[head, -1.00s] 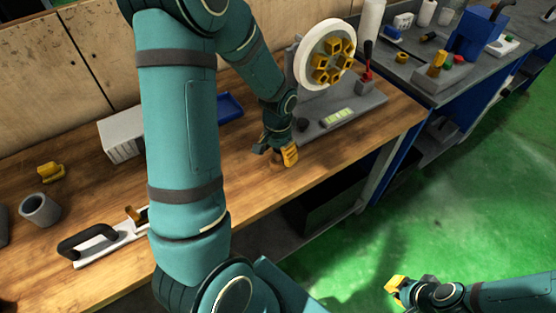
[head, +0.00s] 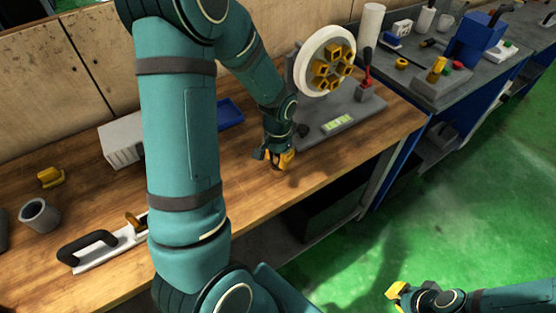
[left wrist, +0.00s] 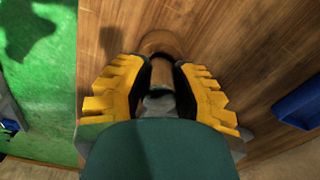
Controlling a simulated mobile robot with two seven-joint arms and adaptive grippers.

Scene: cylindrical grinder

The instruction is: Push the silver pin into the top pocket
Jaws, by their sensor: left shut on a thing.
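A white round disc (head: 306,69) stands upright on a grey fixture at the back of the bench. It carries a ring of yellow pockets, with the top pocket (head: 335,52) at its upper side. My left gripper (head: 280,161) is low over the wooden bench, in front of the fixture. In the left wrist view its yellow fingers (left wrist: 161,88) are shut around a shiny round piece (left wrist: 162,72), seemingly the silver pin, which reflects the brown wood. Its lower end is close to the bench; contact is unclear. My right gripper (head: 397,294) is over the green floor, its opening unclear.
The fixture's grey base (head: 352,119) has a green display and a red lever (head: 367,72). A blue tray (head: 230,113), a white ribbed box (head: 120,143), a grey cup (head: 40,215) and a black-handled tool (head: 88,248) are on the bench.

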